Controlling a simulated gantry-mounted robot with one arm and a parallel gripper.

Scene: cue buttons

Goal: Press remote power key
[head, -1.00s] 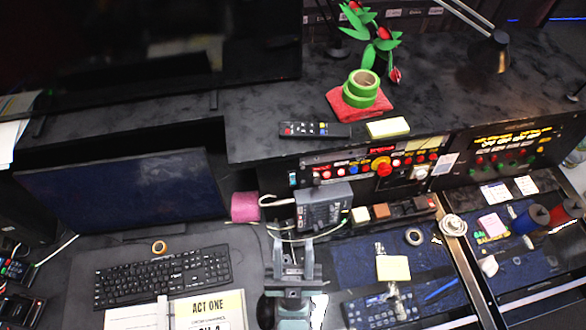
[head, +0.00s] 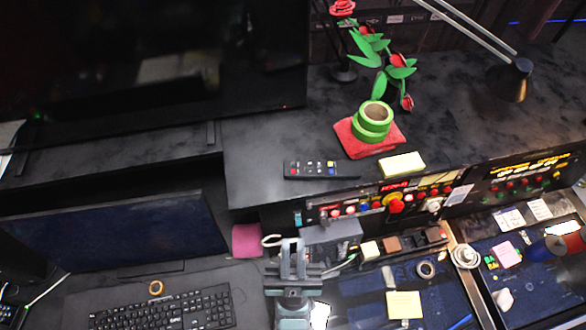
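The remote (head: 318,169) is a slim black bar with small coloured keys. It lies flat on the dark raised shelf, near its front edge, left of the yellow sticky pad. A red key shows near its left end; which key is power is too small to tell. My gripper (head: 291,247) is at the lower middle of the head view, below and in front of the shelf edge. It is apart from the remote, which shows above and a little right of it. Its fingers look close together, but whether they are open or shut is unclear.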

